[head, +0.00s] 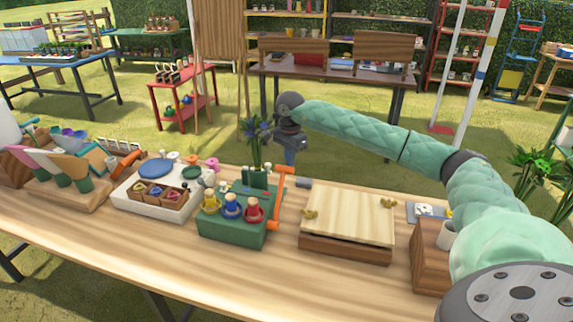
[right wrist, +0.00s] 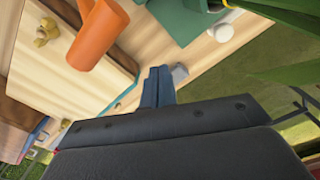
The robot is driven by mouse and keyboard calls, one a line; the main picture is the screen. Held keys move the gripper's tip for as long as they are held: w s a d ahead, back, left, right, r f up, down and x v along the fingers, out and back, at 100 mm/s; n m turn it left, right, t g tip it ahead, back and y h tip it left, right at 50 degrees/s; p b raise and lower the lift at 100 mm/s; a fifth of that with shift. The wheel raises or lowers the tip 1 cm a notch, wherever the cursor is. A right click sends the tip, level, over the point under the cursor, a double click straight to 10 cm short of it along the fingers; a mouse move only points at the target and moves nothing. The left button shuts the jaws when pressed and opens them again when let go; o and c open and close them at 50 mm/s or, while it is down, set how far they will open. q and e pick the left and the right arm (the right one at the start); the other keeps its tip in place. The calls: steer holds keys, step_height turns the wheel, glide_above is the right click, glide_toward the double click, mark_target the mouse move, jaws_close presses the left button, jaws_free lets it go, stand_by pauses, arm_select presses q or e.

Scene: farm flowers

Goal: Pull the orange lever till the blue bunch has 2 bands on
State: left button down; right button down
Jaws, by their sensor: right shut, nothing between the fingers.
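The green banding machine (head: 228,232) stands mid-table with yellow, blue and red knobs on its front. The blue bunch (head: 257,132) stands upright at its back; bands on its stems are too small to make out. The orange lever (head: 279,188) is on the machine's right side, its handle up; it also shows in the right wrist view (right wrist: 98,38). My right gripper (head: 290,158) is behind and slightly right of the lever, pointing down. Its blue fingers (right wrist: 157,88) are shut and empty, apart from the lever. My left gripper is not in view.
A wooden press board (head: 348,215) with brass wing nuts lies right of the machine. A white tray (head: 150,207) with small boxes is to the left, and a rack of wrapped cones (head: 65,172) beyond it. The table's front strip is bare.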

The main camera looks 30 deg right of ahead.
step_height(320, 180, up, 8)
steer(key=p, duration=0.2)
steer(key=shift+w+d+f, duration=0.2)
steer(key=shift+w+d, duration=0.15)
stand_by(0.4)
